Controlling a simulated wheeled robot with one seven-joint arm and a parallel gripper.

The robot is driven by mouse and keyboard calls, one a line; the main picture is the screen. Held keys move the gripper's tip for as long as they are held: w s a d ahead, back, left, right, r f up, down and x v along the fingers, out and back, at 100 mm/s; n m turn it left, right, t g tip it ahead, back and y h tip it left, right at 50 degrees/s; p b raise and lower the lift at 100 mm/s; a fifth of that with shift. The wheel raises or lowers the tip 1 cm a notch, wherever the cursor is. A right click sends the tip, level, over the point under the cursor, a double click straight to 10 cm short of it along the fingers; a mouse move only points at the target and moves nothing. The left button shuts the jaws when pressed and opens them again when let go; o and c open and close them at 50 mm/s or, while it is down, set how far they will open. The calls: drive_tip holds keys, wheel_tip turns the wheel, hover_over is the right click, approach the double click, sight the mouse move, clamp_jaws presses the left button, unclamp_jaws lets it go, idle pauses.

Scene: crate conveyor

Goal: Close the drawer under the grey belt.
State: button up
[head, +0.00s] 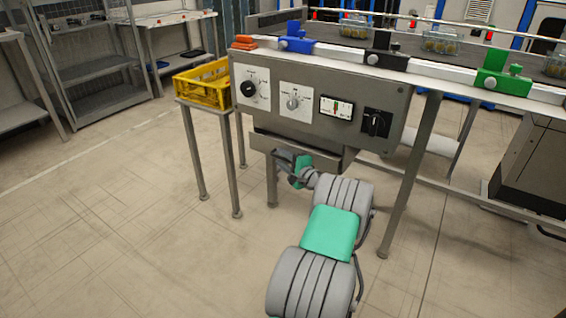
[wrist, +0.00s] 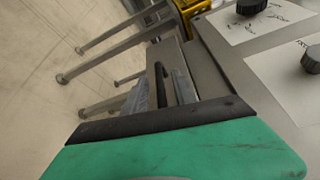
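The grey drawer (head: 325,160) hangs below the control panel at the end of the grey belt. Its front stands out a little from the panel, with a dark gap behind its top edge. My gripper (head: 290,160) is right at the drawer front, partly hidden by my green and grey wrist.
The control panel (head: 325,82) with knobs and a switch is directly above the drawer. A yellow crate (head: 203,84) sits on a stand at the left. Metal legs (head: 408,180) flank the drawer. The floor in front and to the left is clear.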

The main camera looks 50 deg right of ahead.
drive_tip(key=shift+c, duration=0.4)
clamp_jaws()
idle(1.0)
